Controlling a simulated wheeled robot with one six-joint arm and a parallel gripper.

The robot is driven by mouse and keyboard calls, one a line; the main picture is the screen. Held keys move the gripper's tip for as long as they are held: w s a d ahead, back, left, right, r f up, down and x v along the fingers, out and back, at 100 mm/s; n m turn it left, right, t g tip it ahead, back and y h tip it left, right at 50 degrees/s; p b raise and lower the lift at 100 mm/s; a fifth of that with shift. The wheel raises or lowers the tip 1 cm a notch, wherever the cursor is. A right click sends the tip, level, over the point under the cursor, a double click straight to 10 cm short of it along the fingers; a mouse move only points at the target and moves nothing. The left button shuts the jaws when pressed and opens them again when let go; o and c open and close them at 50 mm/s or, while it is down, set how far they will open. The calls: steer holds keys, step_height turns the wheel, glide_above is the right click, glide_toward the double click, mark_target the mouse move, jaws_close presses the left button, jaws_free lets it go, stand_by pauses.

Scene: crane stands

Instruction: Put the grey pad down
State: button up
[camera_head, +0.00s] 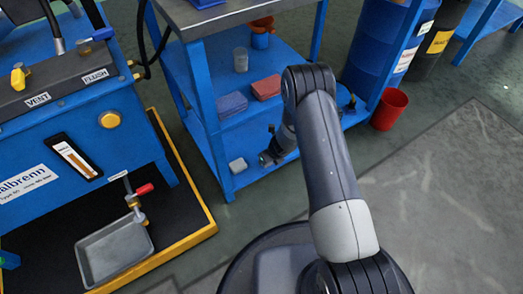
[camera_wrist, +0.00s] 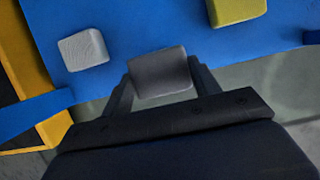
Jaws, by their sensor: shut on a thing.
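My gripper (camera_wrist: 160,82) is shut on the grey pad (camera_wrist: 160,72), a dark grey block with rounded edges between the two fingers in the wrist view. In the head view my gripper (camera_head: 268,158) is at the front edge of the lower blue shelf (camera_head: 215,165), with the arm bent down to it. I cannot make out the grey pad in the head view. In the wrist view the pad overlaps the near edge of the blue shelf (camera_wrist: 130,25); I cannot tell whether it touches the shelf.
A whitish pad (camera_wrist: 83,50) lies on the shelf left of the held pad, and a yellow-green pad (camera_wrist: 238,12) lies farther right. Bare shelf shows between them. A blue-grey pad (camera_head: 231,104) and a red pad (camera_head: 266,88) lie on the shelf above. A red bucket (camera_head: 390,108) stands right.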

steer(key=shift+w+a+r+p, duration=0.1)
steer(key=shift+w+a+p, duration=0.45)
steer(key=shift+w, duration=0.2)
steer(key=shift+w+a+p, duration=0.4)
steer(key=shift+w+p, duration=0.15)
steer(key=shift+w, duration=0.15)
steer(key=shift+w+a, duration=0.65)
steer(key=shift+w, duration=0.3)
steer(key=shift+f+b, duration=1.25)
steer(key=shift+f, duration=0.65)
steer(key=shift+f, duration=0.15)
steer(key=o, duration=0.9)
